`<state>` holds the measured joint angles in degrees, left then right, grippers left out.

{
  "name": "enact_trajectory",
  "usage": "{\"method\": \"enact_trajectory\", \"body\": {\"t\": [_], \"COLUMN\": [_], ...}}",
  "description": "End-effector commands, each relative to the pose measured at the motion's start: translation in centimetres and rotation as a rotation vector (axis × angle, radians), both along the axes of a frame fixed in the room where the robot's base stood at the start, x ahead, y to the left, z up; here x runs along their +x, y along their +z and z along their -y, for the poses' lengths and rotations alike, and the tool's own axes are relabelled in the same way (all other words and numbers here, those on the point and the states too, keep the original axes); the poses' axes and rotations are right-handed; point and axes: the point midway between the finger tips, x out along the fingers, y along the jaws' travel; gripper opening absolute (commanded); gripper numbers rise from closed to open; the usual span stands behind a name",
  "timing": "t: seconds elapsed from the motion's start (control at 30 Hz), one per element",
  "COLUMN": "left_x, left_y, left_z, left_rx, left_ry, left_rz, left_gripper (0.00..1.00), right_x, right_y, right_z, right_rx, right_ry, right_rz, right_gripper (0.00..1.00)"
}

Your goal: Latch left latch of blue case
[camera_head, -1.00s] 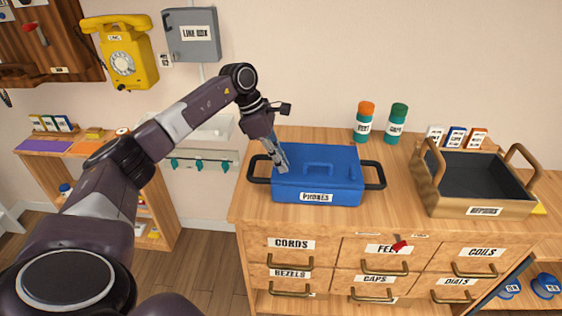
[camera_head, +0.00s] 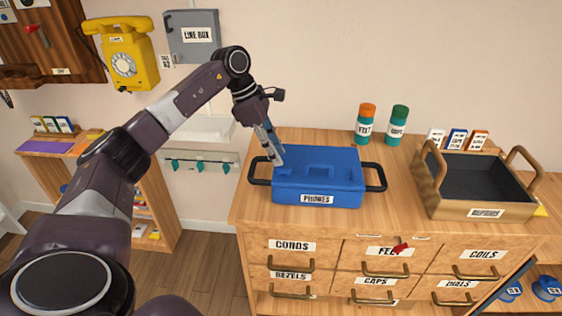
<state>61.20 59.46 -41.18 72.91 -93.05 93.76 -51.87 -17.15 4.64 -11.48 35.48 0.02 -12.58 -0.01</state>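The blue case (camera_head: 330,180), labelled PHONES, sits on top of the wooden drawer cabinet with its lid down. It has a dark handle at each end. My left gripper (camera_head: 278,160) points down at the case's left rear part, close to the lid's left edge. Its fingers look close together, but they are small and seen edge-on, so I cannot tell if they are open or shut, or if they touch the case. The left latch cannot be made out; it may be hidden by the gripper. My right gripper is not in view.
A wooden tray (camera_head: 438,202) with rope-like handles, labelled REPAIRS, stands right of the case. Two bottles, one orange-capped (camera_head: 364,122) and one green-capped (camera_head: 396,124), stand behind. Small card boxes (camera_head: 456,139) are at the back. The cabinet top in front of the case is clear.

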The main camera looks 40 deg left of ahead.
Motion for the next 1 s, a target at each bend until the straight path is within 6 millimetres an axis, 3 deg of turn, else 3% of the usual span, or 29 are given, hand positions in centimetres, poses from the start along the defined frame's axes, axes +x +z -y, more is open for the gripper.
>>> {"method": "enact_trajectory", "body": {"t": [0.2,0.4,1.0], "left_x": [-0.8,-1.4,-1.5], "left_y": [4.4,6.6,7.0], "left_z": [-1.6,-2.4,-2.5], "left_rx": [0.0,0.0,0.0], "left_ry": [0.001,0.0,0.0], "left_rz": [0.003,0.001,-0.001], "left_gripper": [0.26,0.26,0.26], "right_x": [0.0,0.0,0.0], "right_y": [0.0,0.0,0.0], "right_z": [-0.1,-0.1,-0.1], "right_rx": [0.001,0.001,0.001], "right_ry": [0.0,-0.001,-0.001], "right_rz": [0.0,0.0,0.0], "right_gripper": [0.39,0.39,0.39]}}
